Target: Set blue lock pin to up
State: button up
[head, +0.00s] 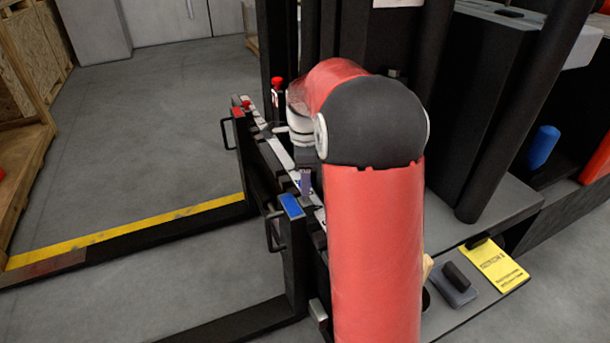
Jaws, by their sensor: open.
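A blue block (291,205) sits on top of the near end of the black fork carriage, above a black loop handle. Beside it stands a short bluish-grey upright piece (305,184); I cannot tell whether this is the blue lock pin or a finger of my gripper. My gripper (306,165) points down over this near end of the carriage, close to the blue block. Its fingertips are largely hidden by my red arm and are hard to make out. No grasp on anything is visible.
A red block (237,112) and a small red knob (246,104) mark the carriage's far end. A taller red-topped lever (277,84) stands behind. Forks stretch left over open floor. At right are dark columns, a blue cylinder (543,147) and a yellow label (494,266).

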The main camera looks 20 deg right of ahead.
notch_tip(320, 180, up, 8)
jog(key=shift+f, duration=0.2)
jog(key=shift+r, duration=0.15)
dwell(0.4)
jog(key=shift+s+a+r, duration=0.1)
jog(key=s+a+n+t, duration=0.2)
jog(key=s+a+n, duration=0.3)
jog(key=s+n, duration=0.6)
jog(key=s+a+n+t, duration=0.3)
jog(key=s+a+n, duration=0.3)
jog(key=s+n, duration=0.5)
jog(key=s, duration=0.3)
jog(key=shift+f+n+t, duration=0.25)
jog(key=shift+n+t, duration=0.05)
